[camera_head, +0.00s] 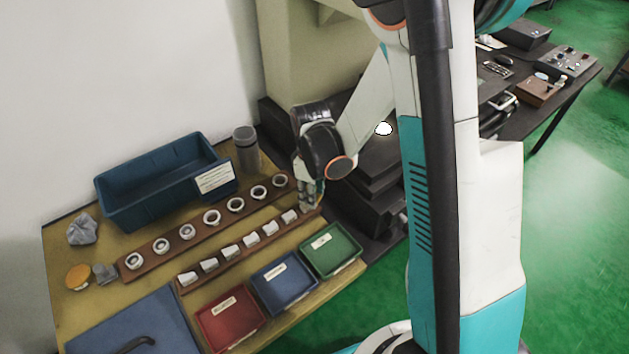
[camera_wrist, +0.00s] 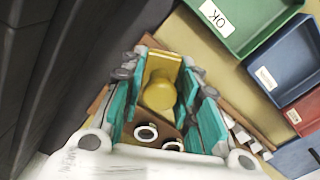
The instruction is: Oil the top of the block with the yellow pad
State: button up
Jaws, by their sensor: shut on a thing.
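My gripper (camera_head: 311,195) is low over the right end of the front wooden strip (camera_head: 240,258). In the wrist view its teal fingers (camera_wrist: 163,92) are shut on the yellow pad (camera_wrist: 160,92), which has a flat plate and a rounded knob. The strip bears a row of small pale blocks (camera_head: 252,240), also partly seen in the wrist view (camera_wrist: 242,134). Which one is the block meant is unclear. Whether the pad touches anything beneath it is hidden.
Behind is a strip of upright-facing rings (camera_head: 212,217). Red (camera_head: 230,317), blue (camera_head: 284,282) and green (camera_head: 331,249) bins line the front. A large blue crate (camera_head: 165,181) and a grey cylinder (camera_head: 246,150) stand behind. An orange-lidded tin (camera_head: 78,277) is at left.

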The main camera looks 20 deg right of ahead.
jog(key=shift+r+p, duration=0.95)
jog(key=shift+r, duration=0.8)
